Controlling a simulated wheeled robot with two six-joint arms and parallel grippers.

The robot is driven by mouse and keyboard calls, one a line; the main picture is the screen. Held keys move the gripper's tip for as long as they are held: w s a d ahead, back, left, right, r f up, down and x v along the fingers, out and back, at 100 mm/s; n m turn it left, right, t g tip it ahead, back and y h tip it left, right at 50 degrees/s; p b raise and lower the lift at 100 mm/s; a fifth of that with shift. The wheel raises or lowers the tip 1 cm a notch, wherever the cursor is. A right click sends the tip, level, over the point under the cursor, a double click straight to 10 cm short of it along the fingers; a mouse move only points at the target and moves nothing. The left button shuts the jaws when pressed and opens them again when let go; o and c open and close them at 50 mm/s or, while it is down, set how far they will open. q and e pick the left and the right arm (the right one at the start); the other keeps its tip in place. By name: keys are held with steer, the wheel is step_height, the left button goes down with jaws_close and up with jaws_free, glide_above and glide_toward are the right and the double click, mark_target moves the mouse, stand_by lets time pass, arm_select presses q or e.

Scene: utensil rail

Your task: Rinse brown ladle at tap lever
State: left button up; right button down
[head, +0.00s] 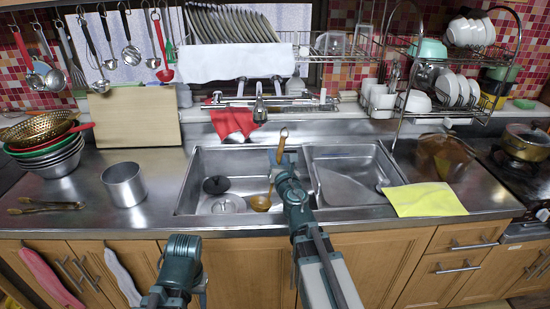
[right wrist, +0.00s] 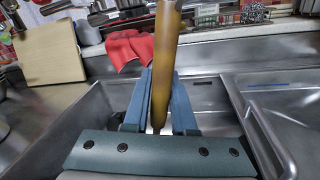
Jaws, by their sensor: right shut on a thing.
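The brown ladle (head: 261,202) is in the left sink basin, its bowl low near the front and its handle rising through my right gripper (head: 284,160). In the right wrist view the brown handle (right wrist: 166,45) stands nearly upright between the blue fingers of my right gripper (right wrist: 161,80), which is shut on it. The handle's top loop (head: 283,132) sticks out above the fingers. The tap (head: 260,107) with its lever is on the wall behind the sink, behind and left of the handle, apart from it. My left arm shows at the bottom; its fingers are not visible.
The basin (head: 184,190) also holds a black drain piece (head: 216,185) and a round metal strainer (head: 228,205). Red cloth (head: 232,121) hangs behind the sink. A metal pot (head: 125,186) stands left, a yellow cloth (head: 425,199) lies right. Utensils hang at upper left.

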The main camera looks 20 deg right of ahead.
steer(key=shift+w+d, duration=0.1)
steer(key=shift+w, duration=0.05)
steer(key=w+d+f+b, duration=0.1)
steer(key=w, duration=0.5)
steer(key=w+d+f+b, duration=0.1)
steer(key=w+d+f, duration=0.1)
steer(key=w, duration=0.5)
steer(key=shift+b, duration=0.4)
stand_by(0.3)
steer(key=shift+r, duration=0.1)
stand_by(0.4)
steer(key=s+a, duration=0.1)
steer(key=s, duration=0.6)
steer(key=shift+s+a, duration=0.3)
steer(key=shift+a, duration=0.1)
stand_by(1.4)
steer(key=s+a+r+p, duration=0.1)
steer(key=s+r+p, duration=0.3)
steer(key=s, duration=0.1)
stand_by(0.4)
steer(key=shift+w, duration=0.1)
stand_by(0.4)
